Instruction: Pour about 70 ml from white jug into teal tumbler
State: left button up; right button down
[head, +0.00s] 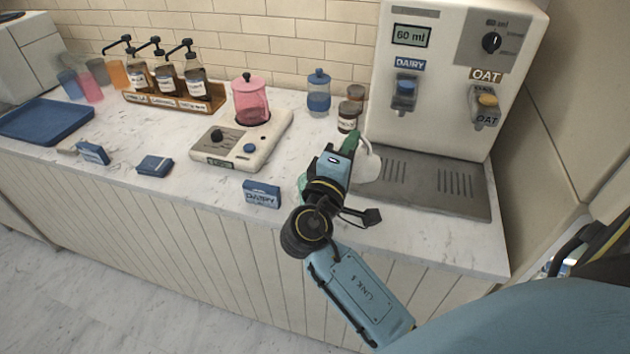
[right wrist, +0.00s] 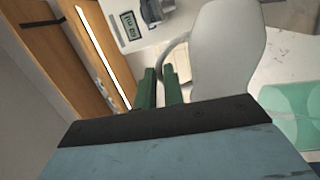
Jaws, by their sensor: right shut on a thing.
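The white jug (head: 369,164) is at the left front edge of the dispenser's drip tray in the head view, partly hidden by my right gripper. My right gripper (head: 350,143) is shut on the jug's handle. In the right wrist view the green fingers (right wrist: 160,84) meet the handle beside the jug's body (right wrist: 227,50). The teal tumbler (right wrist: 293,112) shows at the right of the right wrist view, apart from the jug. In the head view only a sliver of the tumbler (head: 302,182) shows left of my gripper. The liquid inside the jug is hidden. My left gripper is not in view.
The milk dispenser (head: 450,60) reads 60 ml and stands over the drip tray (head: 435,187). A scale (head: 240,140) bears a pink lidded jar (head: 250,100). A blue DAIRY box (head: 262,195) lies near the counter's front edge. A blue jar (head: 319,95) stands behind.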

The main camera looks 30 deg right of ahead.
aim_at(376, 171)
jog(key=shift+w+a+r+n+t, duration=0.25)
jog(key=shift+w+a+n+t, duration=0.1)
jog(key=shift+a+n, duration=0.2)
jog(key=s+d+m, duration=0.1)
jog(key=d+f+m+g+b, duration=0.1)
jog(key=m, duration=0.1)
jog(key=s+d+f+m+y, duration=0.1)
jog(key=d, duration=0.1)
jog(key=shift+s+f+m+g+b, duration=0.25)
jog(key=shift+s+m+g+b, duration=0.05)
jog(key=shift+s+m+g, duration=0.05)
jog(key=shift+d+r, duration=0.1)
jog(key=shift+s+d+f+m+g+y+b, duration=0.15)
jog(key=shift+d+f+m+y+b, duration=0.1)
jog(key=shift+f+m, duration=0.25)
jog(key=shift+s+d+f+m+g+y+b, duration=0.15)
jog(key=shift+d+f+m+y, duration=0.15)
jog(key=shift+m, duration=0.3)
jog(key=shift+s+d+f+m+y, duration=0.15)
jog(key=shift+d+f+m+y, duration=0.1)
jog(key=shift+m, duration=0.05)
dwell(0.4)
jog(key=s+d+f+m+y+p, duration=0.4)
jog(key=d+f+m, duration=0.1)
jog(key=d+m, duration=0.1)
jog(key=shift+d, duration=0.3)
dwell(0.5)
